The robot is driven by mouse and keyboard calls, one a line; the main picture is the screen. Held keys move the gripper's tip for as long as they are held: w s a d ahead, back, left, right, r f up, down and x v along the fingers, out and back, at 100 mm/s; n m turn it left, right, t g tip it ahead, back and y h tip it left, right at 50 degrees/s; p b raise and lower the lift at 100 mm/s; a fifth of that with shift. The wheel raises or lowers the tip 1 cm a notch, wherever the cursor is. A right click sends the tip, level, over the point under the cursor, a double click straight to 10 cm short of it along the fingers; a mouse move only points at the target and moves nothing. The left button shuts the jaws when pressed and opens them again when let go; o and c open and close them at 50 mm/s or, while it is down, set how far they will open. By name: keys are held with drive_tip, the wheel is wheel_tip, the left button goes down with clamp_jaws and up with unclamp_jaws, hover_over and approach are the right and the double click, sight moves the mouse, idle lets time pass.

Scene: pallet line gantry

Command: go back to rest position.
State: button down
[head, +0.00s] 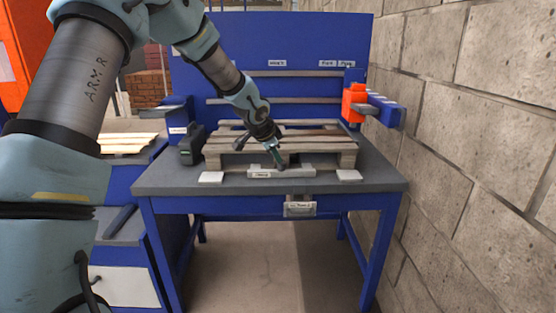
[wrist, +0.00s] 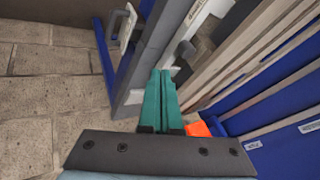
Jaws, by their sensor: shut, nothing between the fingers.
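My gripper (head: 277,160) is at the front of the wooden pallet (head: 330,148), above the workbench, in the head view. Its fingertips point down near the labelled light strip (head: 262,173) at the bench's front; I cannot tell whether they touch anything. In the wrist view its two green fingers (wrist: 161,95) are together, with nothing seen between them. The pallet's slats (wrist: 268,50) run along the right of the wrist view. My arm reaches in from the left of the head view.
The grey bench top (head: 375,178) has a blue back panel (head: 290,40). An orange holder (head: 354,103) stands at its right, near the block wall (head: 470,120). A dark box (head: 192,146) stands left of the pallet. Bare floor (head: 260,260) lies under the bench.

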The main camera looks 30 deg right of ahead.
idle(0.4)
drive_tip(key=s+a+n+y, duration=0.2)
drive_tip(key=a+n, duration=0.3)
drive_tip(key=a, duration=0.8)
drive_tip(key=s+a+n+y, duration=0.2)
drive_tip(key=a+n, duration=0.2)
drive_tip(key=a, duration=1)
drive_tip(key=s+a+n+g+y, duration=0.1)
drive_tip(key=s+a+n+g, duration=0.2)
drive_tip(key=s+a+n, duration=0.6)
drive_tip(key=s+a, duration=0.5)
drive_tip(key=a, duration=0.2)
drive_tip(key=shift+s+a+r+y, duration=0.3)
drive_tip(key=shift+r, duration=0.05)
